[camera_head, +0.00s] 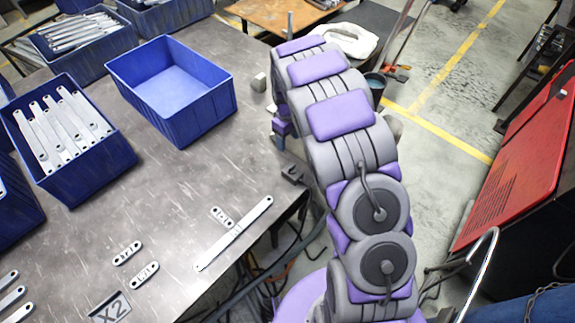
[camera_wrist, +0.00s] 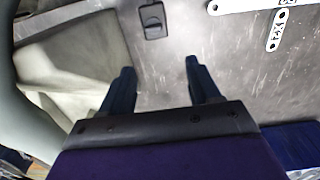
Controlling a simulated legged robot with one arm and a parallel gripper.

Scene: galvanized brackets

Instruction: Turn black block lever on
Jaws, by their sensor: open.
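A small black block (camera_wrist: 153,20) with a raised lever part lies on the metal table, at the top of the wrist view. It appears as a dark block (camera_head: 292,174) at the table's right edge in the head view. I cannot tell its lever's position. My gripper (camera_wrist: 160,72) is open and empty, with its two dark fingers apart. The block is beyond the fingertips, roughly in line with the gap between them, and not touched. In the head view my arm hides most of the gripper.
The metal table (camera_head: 195,195) holds a long bracket (camera_head: 234,235), several small brackets, an empty blue crate (camera_head: 225,104) and a blue crate of brackets (camera_head: 122,160). A small grey block (camera_head: 259,82) stands at the far edge. A red cabinet (camera_head: 510,165) is at right.

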